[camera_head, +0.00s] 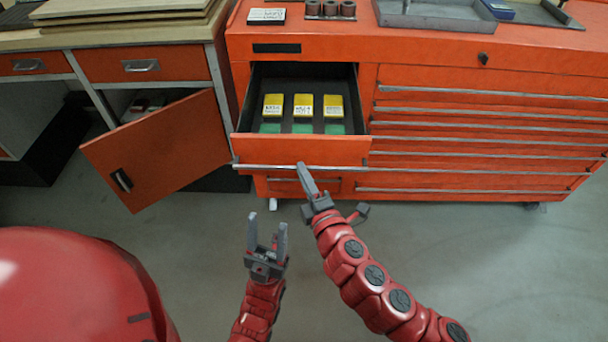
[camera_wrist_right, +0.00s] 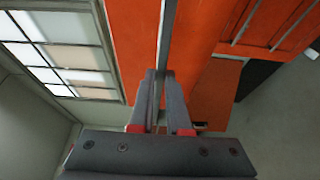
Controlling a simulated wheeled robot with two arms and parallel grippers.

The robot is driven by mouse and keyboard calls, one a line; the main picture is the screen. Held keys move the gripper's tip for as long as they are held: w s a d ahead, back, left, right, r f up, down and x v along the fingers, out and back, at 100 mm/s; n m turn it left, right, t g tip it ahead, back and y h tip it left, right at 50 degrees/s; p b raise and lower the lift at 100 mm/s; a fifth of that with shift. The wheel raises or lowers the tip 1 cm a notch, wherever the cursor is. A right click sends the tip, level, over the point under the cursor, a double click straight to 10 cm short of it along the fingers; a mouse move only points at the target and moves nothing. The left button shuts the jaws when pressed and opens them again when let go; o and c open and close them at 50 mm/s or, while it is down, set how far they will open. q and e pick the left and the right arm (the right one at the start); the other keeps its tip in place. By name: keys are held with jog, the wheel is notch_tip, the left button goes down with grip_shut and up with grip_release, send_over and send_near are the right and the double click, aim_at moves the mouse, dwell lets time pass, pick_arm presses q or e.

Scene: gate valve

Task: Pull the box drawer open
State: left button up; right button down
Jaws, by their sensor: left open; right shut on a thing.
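The box drawer (camera_head: 300,151) of the orange tool cabinet is pulled out, and its dark inside shows. Three yellow-topped boxes (camera_head: 303,105) stand in a row in it, with green blocks in front of them. My right gripper (camera_head: 302,168) is at the drawer's front edge, shut on the metal drawer handle (camera_head: 262,167). In the right wrist view the handle bar (camera_wrist_right: 164,45) runs up from between the fingers (camera_wrist_right: 162,82). My left gripper (camera_head: 267,228) is open and empty, lower and a little left, apart from the drawer.
A cabinet door (camera_head: 160,148) of the workbench hangs open left of the drawer. Several shut drawers (camera_head: 490,130) are to the right. Trays (camera_head: 435,14) and small parts lie on the cabinet top. The grey floor (camera_head: 500,260) in front is clear.

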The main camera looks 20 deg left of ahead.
jog(key=c, duration=0.9)
grip_release()
jog(key=shift+p+v, duration=2.35)
jog(key=shift+v, duration=6.35)
